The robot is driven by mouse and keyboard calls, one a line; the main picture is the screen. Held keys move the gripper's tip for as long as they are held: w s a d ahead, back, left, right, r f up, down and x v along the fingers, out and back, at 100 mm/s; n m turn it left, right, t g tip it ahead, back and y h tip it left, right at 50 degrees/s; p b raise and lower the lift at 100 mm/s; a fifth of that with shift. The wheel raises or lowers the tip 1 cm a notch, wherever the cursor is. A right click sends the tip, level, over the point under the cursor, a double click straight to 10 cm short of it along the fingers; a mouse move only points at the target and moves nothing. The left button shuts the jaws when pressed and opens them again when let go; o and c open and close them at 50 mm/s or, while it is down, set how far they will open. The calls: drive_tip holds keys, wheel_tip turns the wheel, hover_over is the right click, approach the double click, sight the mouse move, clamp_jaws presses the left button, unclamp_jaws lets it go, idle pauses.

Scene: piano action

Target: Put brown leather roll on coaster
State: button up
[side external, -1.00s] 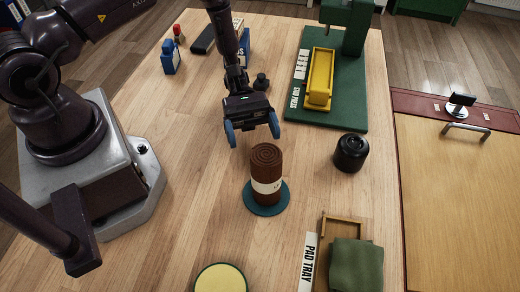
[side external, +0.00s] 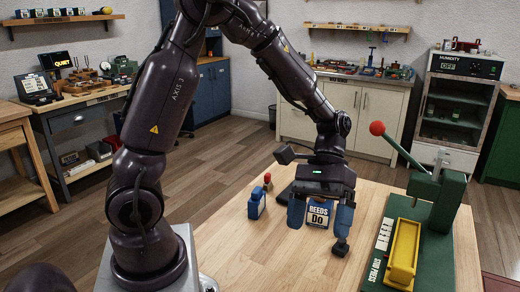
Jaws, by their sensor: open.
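My gripper (side external: 320,217) is open, its two blue fingers pointing down over the back part of the wooden table. No leather roll shows between the fingers. The brown leather roll and the coaster are outside the current view. In the earlier picture the roll stands upright on a dark teal round coaster, apart from the gripper.
A blue-and-white "REEDS" box (side external: 319,212) shows behind the fingers. A small black knob (side external: 341,247) is by the right finger. The green press (side external: 437,205) with a yellow trough (side external: 403,254) is at right. Bare wood (side external: 285,262) lies in front.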

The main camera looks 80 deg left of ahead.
drive_tip(key=s+a+r+m+t+y, duration=0.4)
drive_tip(key=s+r+t, duration=0.4)
drive_tip(key=r+t, duration=0.2)
drive_tip(key=shift+s+a+r+m+y, duration=0.4)
drive_tip(key=shift+r+m+y, duration=0.6)
drive_tip(key=shift+y, duration=0.4)
